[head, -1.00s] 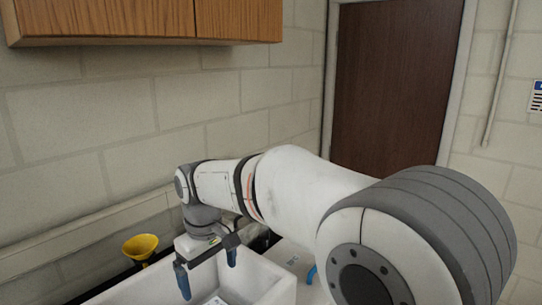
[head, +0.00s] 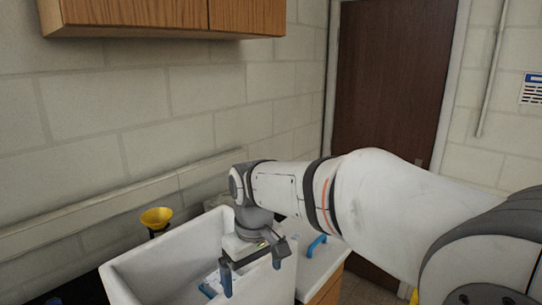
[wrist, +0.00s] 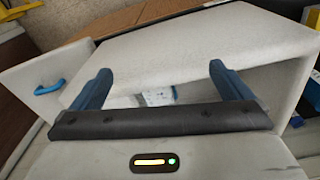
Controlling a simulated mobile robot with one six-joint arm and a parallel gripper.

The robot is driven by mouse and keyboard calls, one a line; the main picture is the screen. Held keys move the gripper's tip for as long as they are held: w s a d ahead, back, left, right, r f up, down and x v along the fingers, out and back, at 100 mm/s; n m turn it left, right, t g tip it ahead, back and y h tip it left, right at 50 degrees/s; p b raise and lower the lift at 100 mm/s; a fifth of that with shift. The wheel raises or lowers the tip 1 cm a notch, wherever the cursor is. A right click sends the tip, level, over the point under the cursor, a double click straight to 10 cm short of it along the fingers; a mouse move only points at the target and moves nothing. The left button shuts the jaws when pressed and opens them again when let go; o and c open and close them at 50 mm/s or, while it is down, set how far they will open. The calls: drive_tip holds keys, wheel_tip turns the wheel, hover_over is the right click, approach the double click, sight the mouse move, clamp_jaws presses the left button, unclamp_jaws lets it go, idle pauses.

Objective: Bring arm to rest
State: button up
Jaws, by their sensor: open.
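My gripper (head: 252,272) is open, with its two blue-tipped fingers pointing down over a white open-topped bin (head: 135,268). In the wrist view my gripper (wrist: 160,80) shows its fingers wide apart with nothing between them touching them. The bin (wrist: 180,42) fills much of the wrist view. A small white and blue item (head: 210,284) lies inside the bin, partly hidden by the fingers; it also shows between the fingers in the wrist view (wrist: 158,96). My arm stretches from the right side of the head view to the bin.
A blue handle (head: 317,245) stands on the white surface right of the bin. A yellow funnel (head: 156,218) is behind the bin at the left. A wooden wall cabinet (head: 165,18) hangs above. A block wall is behind, and a brown door (head: 385,85) is at the right.

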drive_tip(key=s+d+f+m+t+b, duration=0.1)
drive_tip(key=s+d+f+m+b, duration=0.2)
drive_tip(key=s+d+f, duration=0.3)
drive_tip(key=s+d+f+m+t+b, duration=0.1)
drive_tip(key=s+d+f+m+b, duration=0.3)
drive_tip(key=d, duration=0.8)
drive_tip(key=shift+s+d+f+m, duration=0.35)
drive_tip(key=shift+s+f, duration=0.5)
drive_tip(key=shift+s, duration=0.4)
